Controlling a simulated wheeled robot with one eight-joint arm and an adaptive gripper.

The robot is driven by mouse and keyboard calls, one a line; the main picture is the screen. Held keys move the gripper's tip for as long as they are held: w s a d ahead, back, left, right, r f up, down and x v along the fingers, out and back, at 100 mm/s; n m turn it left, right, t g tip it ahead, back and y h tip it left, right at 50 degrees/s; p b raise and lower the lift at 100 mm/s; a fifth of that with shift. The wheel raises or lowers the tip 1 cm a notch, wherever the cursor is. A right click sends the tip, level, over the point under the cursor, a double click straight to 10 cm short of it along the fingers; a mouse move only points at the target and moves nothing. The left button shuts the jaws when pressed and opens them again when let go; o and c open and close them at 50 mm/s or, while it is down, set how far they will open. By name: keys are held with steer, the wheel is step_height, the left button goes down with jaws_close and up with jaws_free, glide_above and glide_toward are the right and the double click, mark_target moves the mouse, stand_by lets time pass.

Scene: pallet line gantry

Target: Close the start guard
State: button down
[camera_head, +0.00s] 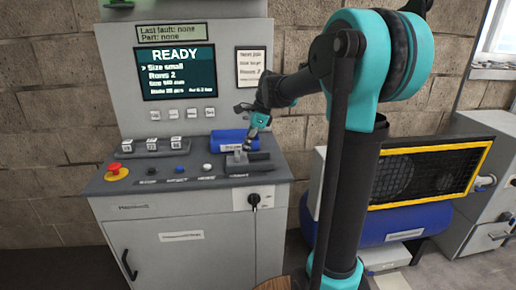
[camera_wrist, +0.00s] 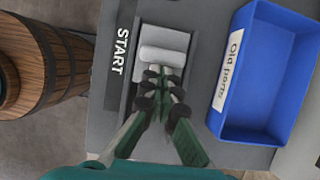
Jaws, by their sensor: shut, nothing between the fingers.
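The start station is a dark housing (camera_wrist: 125,75) marked START on the right of the console top. In the wrist view a light grey piece with a rounded bar (camera_wrist: 163,55) sits in it, apparently the start guard. I cannot tell from these views how far the guard is open. In the head view the station (camera_head: 262,162) is partly hidden behind my gripper (camera_head: 246,147). My gripper is shut and empty, pointing down, its fingertips (camera_wrist: 165,72) at the near edge of the grey piece. Whether they touch it is unclear.
A blue bin (camera_wrist: 228,122) labelled Old parts stands close beside the station. The screen (camera_head: 177,70) reads READY. A red stop button (camera_head: 115,168) is at the console's left. A wooden barrel (camera_wrist: 60,65) and a compressor (camera_head: 400,220) stand nearby.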

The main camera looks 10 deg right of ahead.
steer(key=shift+a, duration=0.35)
